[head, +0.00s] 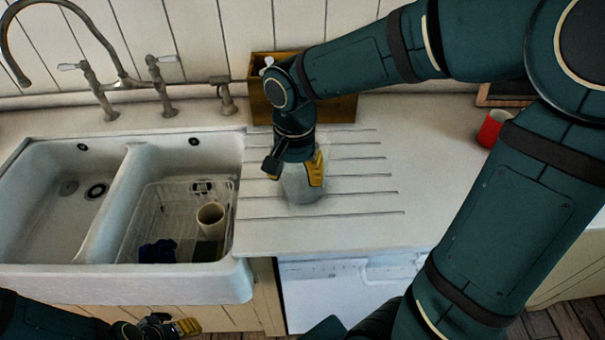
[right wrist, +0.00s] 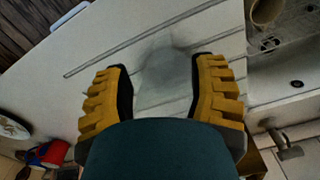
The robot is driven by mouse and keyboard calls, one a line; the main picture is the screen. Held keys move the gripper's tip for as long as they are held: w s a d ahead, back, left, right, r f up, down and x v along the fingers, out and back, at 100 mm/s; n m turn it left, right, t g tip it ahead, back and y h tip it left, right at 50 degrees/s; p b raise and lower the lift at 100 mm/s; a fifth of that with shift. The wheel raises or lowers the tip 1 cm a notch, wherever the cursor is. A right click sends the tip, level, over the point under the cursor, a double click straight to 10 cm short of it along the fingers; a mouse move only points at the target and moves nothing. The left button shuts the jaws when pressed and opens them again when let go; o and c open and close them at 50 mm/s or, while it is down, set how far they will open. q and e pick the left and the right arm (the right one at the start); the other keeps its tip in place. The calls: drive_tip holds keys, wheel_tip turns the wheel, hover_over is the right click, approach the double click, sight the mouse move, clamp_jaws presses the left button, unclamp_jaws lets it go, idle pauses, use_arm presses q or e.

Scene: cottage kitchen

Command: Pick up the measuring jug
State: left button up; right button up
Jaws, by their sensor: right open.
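The measuring jug (head: 302,190) is a clear, greyish vessel on the grooved drainboard, right of the sink. Its upper part is hidden by my right gripper (head: 297,172), which points down at it. In the right wrist view the jug (right wrist: 165,82) shows faintly between the two open yellow-padded fingers of the right gripper (right wrist: 161,72). I cannot tell whether either finger touches it. My left gripper (head: 170,327) is low at the bottom left, in front of the counter and away from the jug; its opening is unclear.
A white double sink (head: 118,200) lies to the left, with a wire rack (head: 150,215) holding a cream cup (head: 211,218) and dark cloth. A wooden box (head: 340,107) stands behind the jug. A red mug (head: 492,128) is at the right. The drainboard right of the jug is clear.

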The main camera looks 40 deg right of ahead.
sight(293, 188)
wheel_tip(293, 188, down, 2)
drive_tip(key=shift+s, duration=0.1)
drive_tip(key=f, duration=0.1)
drive_tip(key=f+b, duration=0.1)
drive_tip(key=f, duration=0.2)
drive_tip(key=shift+a+f+b, duration=0.25)
drive_tip(key=shift+a+b, duration=0.05)
drive_tip(key=shift+b, duration=0.05)
clamp_jaws()
